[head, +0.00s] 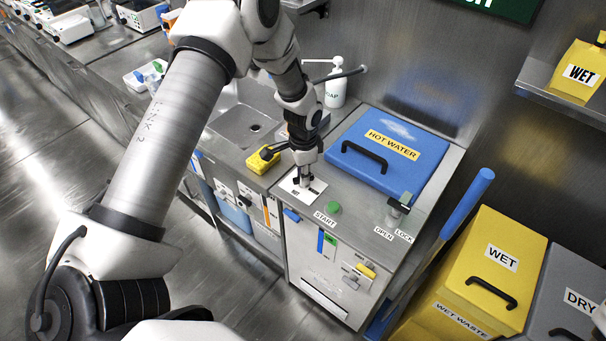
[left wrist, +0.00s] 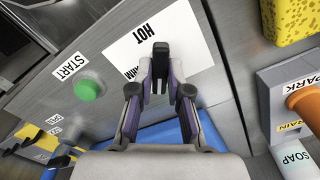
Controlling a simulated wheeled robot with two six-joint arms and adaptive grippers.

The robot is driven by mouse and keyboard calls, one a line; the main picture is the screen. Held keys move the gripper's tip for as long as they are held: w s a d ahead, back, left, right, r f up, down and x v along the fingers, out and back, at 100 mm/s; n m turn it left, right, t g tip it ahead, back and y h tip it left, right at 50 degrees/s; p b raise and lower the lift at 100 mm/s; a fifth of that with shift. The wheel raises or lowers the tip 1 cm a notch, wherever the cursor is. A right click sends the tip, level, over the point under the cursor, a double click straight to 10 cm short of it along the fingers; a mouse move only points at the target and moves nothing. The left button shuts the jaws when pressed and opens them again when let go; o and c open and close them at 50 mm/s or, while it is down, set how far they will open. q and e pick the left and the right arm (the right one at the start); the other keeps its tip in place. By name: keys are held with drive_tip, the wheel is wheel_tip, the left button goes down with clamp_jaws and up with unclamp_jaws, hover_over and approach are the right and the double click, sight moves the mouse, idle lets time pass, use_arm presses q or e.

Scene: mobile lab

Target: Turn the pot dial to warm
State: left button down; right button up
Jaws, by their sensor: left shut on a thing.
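The pot dial (left wrist: 161,60) is black and stands on a white plate (left wrist: 188,40) in the left wrist view. The plate has a "HOT" label and a second label partly hidden by my gripper. In the head view the plate (head: 291,187) lies on the counter top in front of the blue "HOT WATER" lid (head: 390,150). My left gripper (head: 304,185) points down over the plate. It also shows in the left wrist view (left wrist: 160,82), with its purple-sided fingers shut on the dial. Which mark the dial points to is hard to tell. My right gripper is not in view.
A green START button (head: 334,208) and an OPEN/LOCK latch (head: 398,207) sit near the plate. A yellow sponge (head: 262,160), a sink (head: 240,125) and a soap bottle (head: 335,90) stand behind left. A yellow wet-waste bin (head: 480,255) is at right.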

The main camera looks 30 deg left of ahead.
use_arm(q)
drive_tip(key=m, duration=0.5)
drive_tip(key=shift+m+b, duration=0.3)
drive_tip(key=shift+b, duration=0.05)
drive_tip(key=m, duration=0.5)
drive_tip(key=shift+m, duration=0.4)
drive_tip(key=c, duration=1.1)
unclamp_jaws()
drive_tip(key=shift+r, duration=0.1)
wheel_tip(320, 180, up, 12)
drive_tip(key=shift+f, duration=0.15)
